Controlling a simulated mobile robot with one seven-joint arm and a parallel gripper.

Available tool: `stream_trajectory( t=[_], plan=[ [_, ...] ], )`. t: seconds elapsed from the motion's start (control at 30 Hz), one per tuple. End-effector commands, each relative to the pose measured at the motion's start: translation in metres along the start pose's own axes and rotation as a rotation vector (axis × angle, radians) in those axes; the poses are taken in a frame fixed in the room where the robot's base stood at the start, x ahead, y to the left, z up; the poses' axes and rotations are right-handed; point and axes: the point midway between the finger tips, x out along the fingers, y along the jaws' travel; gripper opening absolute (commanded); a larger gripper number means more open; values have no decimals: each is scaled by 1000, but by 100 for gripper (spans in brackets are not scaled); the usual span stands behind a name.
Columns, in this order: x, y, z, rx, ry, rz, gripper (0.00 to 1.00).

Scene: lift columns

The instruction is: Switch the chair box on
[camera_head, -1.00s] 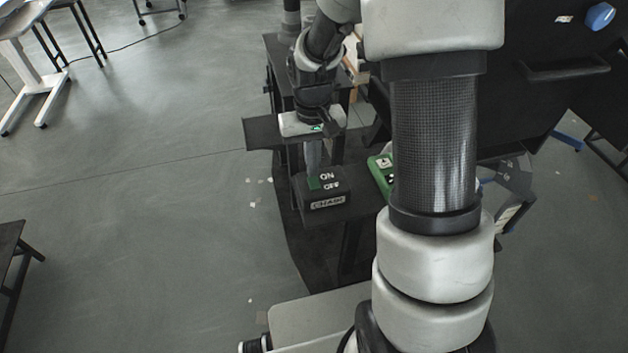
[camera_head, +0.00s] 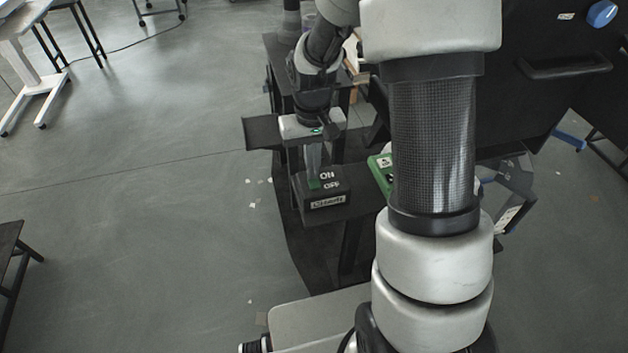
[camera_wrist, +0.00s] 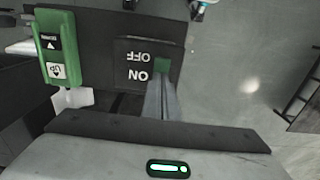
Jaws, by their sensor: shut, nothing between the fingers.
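The chair box (camera_head: 325,203) is a small black box with white ON and OFF lettering on top and a name label on its front. It also shows upside down in the wrist view (camera_wrist: 128,62). Its green switch (camera_wrist: 162,65) sits beside the lettering; the head view shows a bit of green at my fingertips. My gripper (camera_head: 313,183) is shut and empty, pointing down at the switch. In the wrist view the fingertips (camera_wrist: 161,80) are right at the switch and partly cover it; I cannot tell whether they touch.
A dark table (camera_head: 12,240) stands at the left. The floor between is open.

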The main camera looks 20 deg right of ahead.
Motion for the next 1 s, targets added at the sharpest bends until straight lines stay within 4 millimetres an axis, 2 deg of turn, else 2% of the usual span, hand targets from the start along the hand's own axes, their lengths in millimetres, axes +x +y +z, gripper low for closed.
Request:
stream_trajectory(
  t=[0.37,1.0],
  plan=[
    [2,0,1,0,-4,0,0],
    [-49,0,0,0,-1,0,0]
  ],
)
